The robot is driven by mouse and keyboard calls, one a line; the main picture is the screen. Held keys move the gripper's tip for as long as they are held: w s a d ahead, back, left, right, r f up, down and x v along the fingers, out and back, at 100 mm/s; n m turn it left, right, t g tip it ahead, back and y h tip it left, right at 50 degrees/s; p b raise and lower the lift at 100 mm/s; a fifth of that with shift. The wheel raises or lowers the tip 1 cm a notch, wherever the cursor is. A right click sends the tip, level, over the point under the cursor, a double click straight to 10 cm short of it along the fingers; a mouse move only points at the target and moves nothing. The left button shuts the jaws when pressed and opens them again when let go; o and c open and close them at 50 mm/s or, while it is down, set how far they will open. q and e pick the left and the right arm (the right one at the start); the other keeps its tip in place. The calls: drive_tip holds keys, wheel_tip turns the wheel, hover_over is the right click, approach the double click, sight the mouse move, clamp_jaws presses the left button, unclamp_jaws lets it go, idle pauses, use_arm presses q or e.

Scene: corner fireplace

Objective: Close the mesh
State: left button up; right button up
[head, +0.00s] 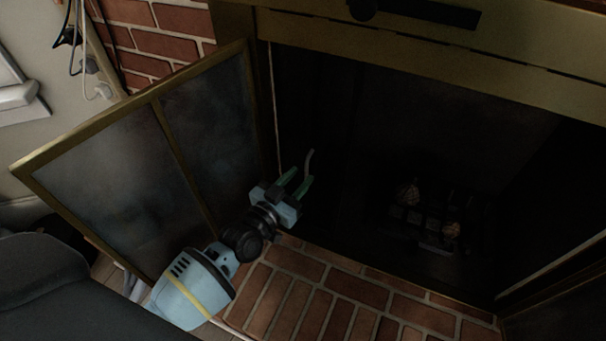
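The fireplace opening (400,130) is dark, and I cannot make out the mesh in it. A thin pale strip (272,100) runs down the left side of the opening. My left gripper (303,173) is at the lower left of the opening, with its green fingers apart and nothing clearly held between them. A small pale curved piece (310,158) shows just beyond the fingertips; I cannot tell whether it touches them or what it belongs to. My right gripper is not in view.
A brass-framed glass door (120,170) stands swung open at left, close beside my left arm. Part of another door (560,318) shows at lower right. A grate (430,222) sits inside the firebox. The brick hearth (310,295) is clear in front.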

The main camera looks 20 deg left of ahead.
use_arm(q)
drive_tip(key=shift+x, duration=1.2)
clamp_jaws()
